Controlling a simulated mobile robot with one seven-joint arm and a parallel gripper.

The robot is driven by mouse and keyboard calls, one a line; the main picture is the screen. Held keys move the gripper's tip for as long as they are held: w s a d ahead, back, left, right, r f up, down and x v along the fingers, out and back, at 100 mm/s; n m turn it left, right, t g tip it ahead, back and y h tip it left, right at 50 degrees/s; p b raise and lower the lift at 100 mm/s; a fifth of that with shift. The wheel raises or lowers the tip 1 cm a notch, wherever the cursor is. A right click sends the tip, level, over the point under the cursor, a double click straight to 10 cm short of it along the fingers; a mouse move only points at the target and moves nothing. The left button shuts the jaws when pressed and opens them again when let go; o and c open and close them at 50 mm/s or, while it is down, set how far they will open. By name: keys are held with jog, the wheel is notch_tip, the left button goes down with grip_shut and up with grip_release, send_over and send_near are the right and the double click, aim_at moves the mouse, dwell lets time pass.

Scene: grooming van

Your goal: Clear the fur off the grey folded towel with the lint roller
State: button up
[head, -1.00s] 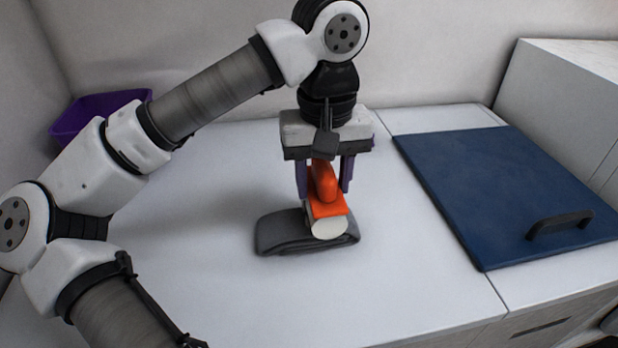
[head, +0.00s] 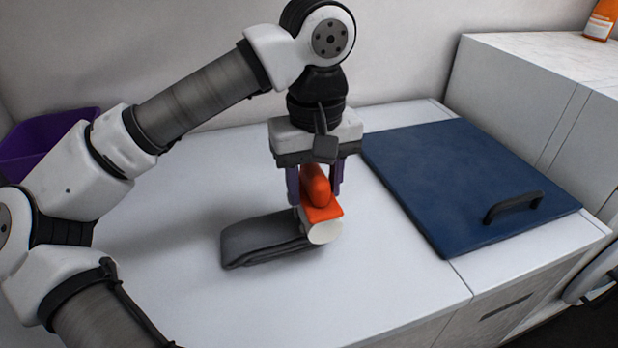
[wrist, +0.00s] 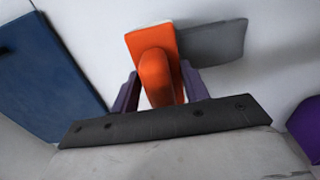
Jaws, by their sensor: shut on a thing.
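My gripper (head: 315,187) is shut on the orange handle of the lint roller (head: 321,213) and points down. The roller's white cylinder (head: 324,232) is at the right end of the grey folded towel (head: 258,240), overlapping its edge. I cannot tell whether it presses on the towel or sits just above or beside it. In the wrist view, the lint roller (wrist: 152,45) is between the purple fingers of my gripper (wrist: 160,90), and the towel (wrist: 218,42) extends to its right. No fur can be made out on the towel's visible part.
A blue board (head: 470,185) with a black handle (head: 513,206) lies on the counter at right. A purple bin (head: 45,143) is at back left. An orange bottle (head: 601,20) stands on the white cabinet. The white counter (head: 370,285) is clear around the towel.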

jog(key=shift+s+a+f, duration=0.1)
jog(key=shift+s+a, duration=0.25)
jog(key=shift+a, duration=0.5)
jog(key=shift+s+a, duration=0.3)
jog(key=shift+a, duration=0.5)
jog(key=shift+s+a+p, duration=0.15)
jog(key=shift+s+a, duration=0.4)
jog(key=shift+a, duration=1.05)
jog(key=shift+s+a+p, duration=0.2)
jog(key=shift+s+a, duration=0.3)
jog(key=shift+a, duration=1.15)
jog(key=shift+s+a+p, duration=0.15)
jog(key=shift+s+a, duration=0.4)
jog(key=shift+a, duration=1.05)
jog(key=shift+r, duration=0.25)
jog(key=shift+r+p, duration=2.4)
jog(key=shift+r, duration=0.5)
notch_tip(320, 180, up, 3)
jog(key=p, duration=0.2)
jog(key=shift+p, duration=0.3)
